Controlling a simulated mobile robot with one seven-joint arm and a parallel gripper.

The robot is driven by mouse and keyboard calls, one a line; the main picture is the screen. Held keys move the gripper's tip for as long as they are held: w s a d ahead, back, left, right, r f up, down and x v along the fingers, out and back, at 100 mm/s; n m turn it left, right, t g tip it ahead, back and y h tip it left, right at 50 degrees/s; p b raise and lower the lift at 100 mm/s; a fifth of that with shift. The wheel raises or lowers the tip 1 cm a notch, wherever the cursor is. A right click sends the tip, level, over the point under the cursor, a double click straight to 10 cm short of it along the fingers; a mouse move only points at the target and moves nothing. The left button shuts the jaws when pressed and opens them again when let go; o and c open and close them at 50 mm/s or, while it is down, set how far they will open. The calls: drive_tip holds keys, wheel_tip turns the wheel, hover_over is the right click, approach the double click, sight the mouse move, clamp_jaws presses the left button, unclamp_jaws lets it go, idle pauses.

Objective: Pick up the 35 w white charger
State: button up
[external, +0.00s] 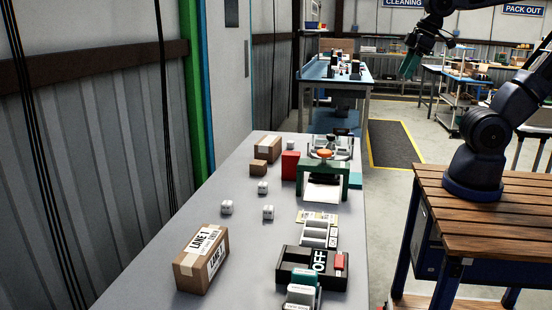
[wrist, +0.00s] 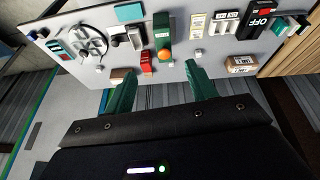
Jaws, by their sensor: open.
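Small white charger-like cubes stand on the grey table: one white cube (external: 262,187) farther back, one at the left (external: 226,207), and one at the right (external: 268,212). Their print is too small to read, so I cannot tell which is the 35 W charger. In the wrist view a small white cube (wrist: 198,53) shows near the right fingertip. My gripper (external: 411,66) has green fingers, is raised well away from the cubes, beyond the table's right side, and is open and empty. Its fingers also show apart in the wrist view (wrist: 160,72).
A "LANE 1" carton (external: 202,260) stands at the table's front left. Brown boxes (external: 268,149) and a red box (external: 290,164) stand farther back. A green frame (external: 322,175) and a black "OFF" box (external: 313,268) line the right side. A corrugated wall borders the left.

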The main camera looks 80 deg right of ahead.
drive_tip(key=w+n+g+h, duration=0.1)
drive_tip(key=w+n, duration=0.3)
drive_tip(key=w, duration=0.9)
drive_tip(key=n+g+h, duration=0.3)
drive_tip(key=n, duration=1.1)
hover_over(263, 184)
drive_tip(key=a, duration=0.4)
wheel_tip(263, 184, down, 34)
drive_tip(key=x, duration=0.5)
drive_tip(key=shift+w+d, duration=0.25)
drive_tip(key=shift+s+x, duration=0.1)
drive_tip(key=shift+x, duration=1.25)
drive_tip(key=shift+s+x, duration=0.15)
drive_tip(key=shift+x, duration=1.15)
drive_tip(key=shift+c, duration=0.5)
drive_tip(key=c, duration=1)
